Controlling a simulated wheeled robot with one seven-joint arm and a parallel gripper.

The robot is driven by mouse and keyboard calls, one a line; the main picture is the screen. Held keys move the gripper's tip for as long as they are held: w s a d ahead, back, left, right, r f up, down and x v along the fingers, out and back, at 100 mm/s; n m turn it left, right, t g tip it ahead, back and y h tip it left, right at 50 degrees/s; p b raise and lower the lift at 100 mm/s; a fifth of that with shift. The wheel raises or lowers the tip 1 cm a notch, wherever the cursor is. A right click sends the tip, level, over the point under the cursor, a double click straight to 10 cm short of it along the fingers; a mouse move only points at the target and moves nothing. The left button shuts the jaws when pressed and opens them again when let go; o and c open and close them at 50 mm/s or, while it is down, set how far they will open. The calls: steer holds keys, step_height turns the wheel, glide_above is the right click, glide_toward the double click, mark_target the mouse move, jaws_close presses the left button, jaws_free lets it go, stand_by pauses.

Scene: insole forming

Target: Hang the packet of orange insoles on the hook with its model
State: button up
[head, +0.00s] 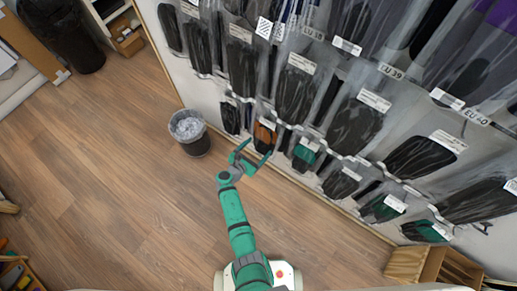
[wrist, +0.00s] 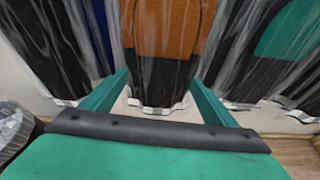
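The packet of orange insoles (head: 264,136) is a clear bag with an orange upper part and a black lower part. In the head view it is in the lowest row on the wall, between a black packet and a green-and-black one. My gripper (head: 258,147) is just in front of it with its fingers spread. In the wrist view, the packet (wrist: 165,38) fills the middle ahead, and its lower end shows between the fingertips of my open gripper (wrist: 160,79). I cannot tell whether they touch it. The packet's top and any hook there are hidden.
Packets of black insoles (head: 295,92) hang close together in rows above, with white labels and EU size tags. A waste bin (head: 190,133) stands on the floor left of my gripper. A wooden crate (head: 425,262) is at lower right. The wooden floor (head: 120,180) at left is clear.

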steer(key=v, duration=1)
steer(key=shift+s+a, duration=0.2)
steer(key=shift+s, duration=0.1)
steer(key=shift+r, duration=0.1)
steer(key=s+d+f+m+g+y, duration=0.1)
steer(key=s+f+m+y, duration=0.3)
steer(key=s, duration=0.6)
steer(key=s+r+m+y, duration=0.35)
steer(key=s+m, duration=0.35)
steer(key=s, duration=0.3)
steer(key=s+d+r+m+t, duration=0.1)
steer(key=r+m, duration=0.4)
steer(key=r, duration=0.5)
steer(key=s+d+r+m+t, duration=0.2)
steer(key=s+r+m, duration=0.4)
steer(key=r, duration=0.5)
steer(key=s+d+r+m+t, duration=0.1)
steer(key=s+r+m+t, duration=0.1)
steer(key=r+m, duration=0.4)
step_height(320, 180, up, 4)
steer(key=shift+s+d+r+t, duration=0.2)
steer(key=shift+s+t, duration=0.1)
steer(key=shift+s, duration=0.4)
